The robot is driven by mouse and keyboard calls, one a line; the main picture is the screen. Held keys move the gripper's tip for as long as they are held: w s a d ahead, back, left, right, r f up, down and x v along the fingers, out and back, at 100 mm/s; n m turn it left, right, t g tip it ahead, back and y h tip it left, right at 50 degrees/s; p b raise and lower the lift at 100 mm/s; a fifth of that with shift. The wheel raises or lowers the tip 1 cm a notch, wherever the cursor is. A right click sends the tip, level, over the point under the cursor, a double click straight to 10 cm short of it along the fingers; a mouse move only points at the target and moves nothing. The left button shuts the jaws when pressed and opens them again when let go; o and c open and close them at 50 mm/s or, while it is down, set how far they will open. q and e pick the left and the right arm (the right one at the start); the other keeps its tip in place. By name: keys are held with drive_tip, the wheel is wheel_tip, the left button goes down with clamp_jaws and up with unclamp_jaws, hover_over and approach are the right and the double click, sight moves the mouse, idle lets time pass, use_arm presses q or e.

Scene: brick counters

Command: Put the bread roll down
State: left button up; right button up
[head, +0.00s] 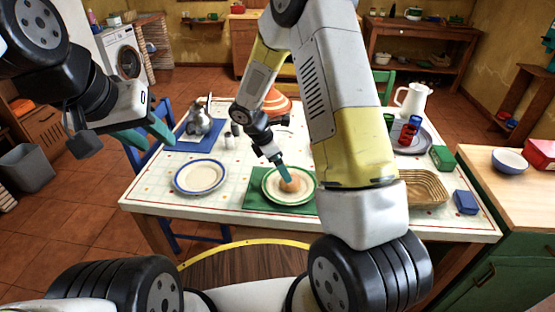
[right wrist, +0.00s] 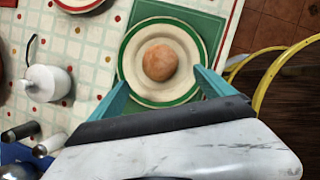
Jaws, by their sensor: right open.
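The round brown bread roll (head: 291,184) is on the white plate with a green rim (head: 270,198) on the table. It also shows in the right wrist view (right wrist: 160,62), in the middle of the plate (right wrist: 130,70). My right gripper (head: 284,174) is over the plate. In the right wrist view its teal fingers (right wrist: 162,88) are wide apart on either side of the roll, with visible gaps. My left gripper (head: 148,136) is raised off the table's left edge, its teal fingers apart and nothing between them.
The plate lies on a green mat (head: 255,198). A blue-rimmed plate (head: 200,177) is to its left, and a metal kettle (head: 198,122) stands behind on a blue mat. A wicker basket (head: 425,187) and a blue block (head: 465,202) are at the right. A white jug (head: 413,100) stands farther back.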

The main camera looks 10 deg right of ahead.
drive_tip(key=s+d+r+m+y, duration=0.1)
drive_tip(key=s+r+m, duration=0.15)
drive_tip(key=r, duration=0.45)
drive_tip(key=s+r+m, duration=0.2)
drive_tip(key=r+m, duration=0.1)
drive_tip(key=r, duration=0.3)
drive_tip(key=s+r+m+t+y, duration=0.5)
drive_tip(key=s+r+m, duration=0.9)
drive_tip(key=s, duration=0.5)
wheel_tip(320, 180, up, 2)
drive_tip(key=shift+d+r+y, duration=0.25)
drive_tip(key=shift+d+y, duration=0.05)
drive_tip(key=shift+d, duration=0.1)
